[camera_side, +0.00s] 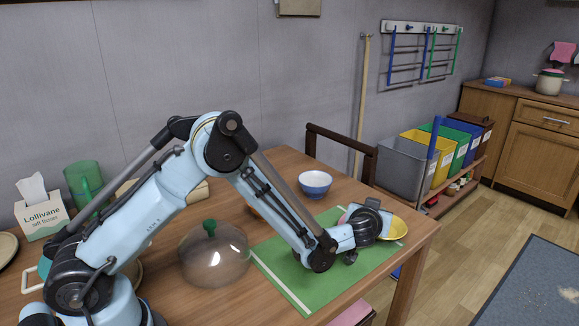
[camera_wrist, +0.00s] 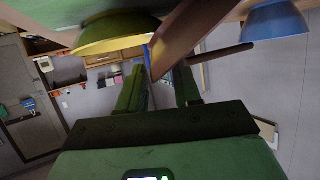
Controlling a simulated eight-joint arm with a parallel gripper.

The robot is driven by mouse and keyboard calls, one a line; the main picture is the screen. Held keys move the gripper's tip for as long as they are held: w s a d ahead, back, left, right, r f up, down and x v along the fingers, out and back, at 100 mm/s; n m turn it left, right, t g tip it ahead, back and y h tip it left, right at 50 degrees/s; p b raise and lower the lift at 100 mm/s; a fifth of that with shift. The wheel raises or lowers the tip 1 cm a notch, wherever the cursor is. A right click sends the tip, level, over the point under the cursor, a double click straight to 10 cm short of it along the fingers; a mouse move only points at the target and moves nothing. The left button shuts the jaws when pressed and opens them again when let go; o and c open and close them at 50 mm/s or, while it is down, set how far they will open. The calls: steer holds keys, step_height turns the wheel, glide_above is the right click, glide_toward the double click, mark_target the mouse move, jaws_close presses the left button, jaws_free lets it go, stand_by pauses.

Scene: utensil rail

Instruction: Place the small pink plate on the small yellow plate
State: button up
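The yellow plate (camera_side: 398,229) lies at the right end of the green mat, partly hidden behind my gripper (camera_side: 372,222). It also shows in the wrist view (camera_wrist: 112,35), at upper left. A pinkish rim (camera_side: 345,213), probably the small pink plate, shows just left of my gripper, mostly hidden. In the wrist view a dark pinkish-brown slanted shape (camera_wrist: 186,38), probably the same plate in shadow, reaches down towards the gap between my fingers.
A white-and-blue bowl (camera_side: 315,184) stands behind the green mat (camera_side: 285,262). A clear dome with a green knob (camera_side: 213,258) stands left of the mat. A tissue box (camera_side: 41,217) and green pitcher (camera_side: 84,183) are at far left. A chair (camera_side: 342,146) is behind the table.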

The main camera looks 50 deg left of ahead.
steer(key=shift+r, duration=0.1)
steer(key=v, duration=1.1)
steer(key=s+a+r+m+g+h, duration=0.2)
steer(key=s+a+h, duration=0.1)
steer(key=s, duration=0.6)
steer(key=s+a+r+m+g+h, duration=0.2)
steer(key=s+a+r+h, duration=0.1)
steer(key=s, duration=0.7)
steer(key=shift+s+a+r+m+g, duration=0.2)
steer(key=shift+a+m+g, duration=0.2)
steer(key=shift+a, duration=0.5)
steer(key=shift+o, duration=0.3)
steer(key=shift+s+d, duration=0.1)
steer(key=shift+s, duration=0.2)
